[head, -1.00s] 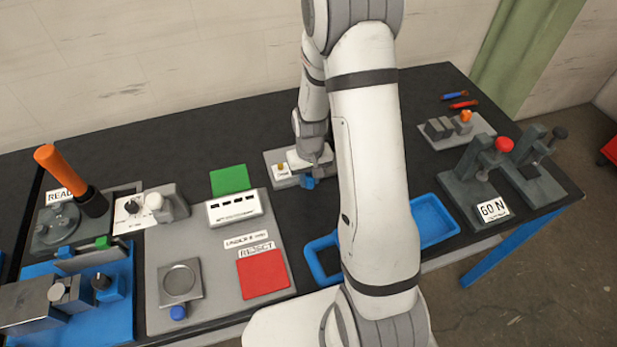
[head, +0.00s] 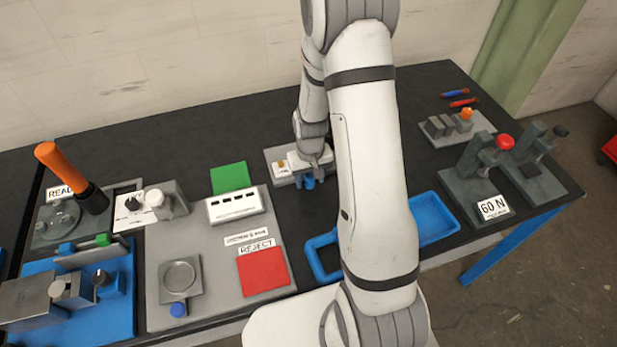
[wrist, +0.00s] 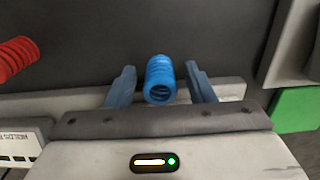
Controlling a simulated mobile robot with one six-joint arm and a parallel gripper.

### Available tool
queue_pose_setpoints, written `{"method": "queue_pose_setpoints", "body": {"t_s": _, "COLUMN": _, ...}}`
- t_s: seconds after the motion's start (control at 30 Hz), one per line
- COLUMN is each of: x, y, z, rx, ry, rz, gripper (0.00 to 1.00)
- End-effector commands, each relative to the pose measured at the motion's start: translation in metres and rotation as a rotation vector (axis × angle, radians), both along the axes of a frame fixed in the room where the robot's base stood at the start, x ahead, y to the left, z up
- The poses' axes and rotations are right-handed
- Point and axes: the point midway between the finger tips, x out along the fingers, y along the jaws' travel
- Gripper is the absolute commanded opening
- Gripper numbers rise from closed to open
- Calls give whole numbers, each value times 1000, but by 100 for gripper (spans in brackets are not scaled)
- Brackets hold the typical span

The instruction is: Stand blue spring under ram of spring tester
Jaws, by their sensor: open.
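The blue spring (wrist: 160,78) is between my gripper's fingers in the wrist view, its coiled end facing the camera. My gripper (wrist: 160,88) is open, with a gap on each side of the spring. In the head view my gripper (head: 309,180) is low over the back middle of the bench, beside a grey block; the spring is not clearly told apart from the fingers there. A grey stand with a red knob (head: 504,142) and a "60 N" sign, at the right, looks like the spring tester. The space under its ram is not clear.
A red spring (wrist: 15,58) lies left in the wrist view. A blue tray (head: 432,218) is partly hidden behind my arm. Green (head: 230,177) and red (head: 263,270) pads lie left, near an orange-handled device (head: 72,178). Bare black bench lies behind the fixtures.

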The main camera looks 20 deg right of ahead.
Motion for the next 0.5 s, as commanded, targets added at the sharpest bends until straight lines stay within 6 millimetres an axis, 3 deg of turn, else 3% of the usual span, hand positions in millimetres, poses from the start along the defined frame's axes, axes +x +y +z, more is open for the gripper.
{"method": "queue_pose_setpoints", "body": {"t_s": 0.23, "x": 1, "y": 0, "z": 17, "rx": 0, "ry": -5, "rz": -1, "gripper": 49}}
{"method": "queue_pose_setpoints", "body": {"t_s": 0.5, "x": 1, "y": -1, "z": 69, "rx": -1, "ry": -7, "rz": -1, "gripper": 49}}
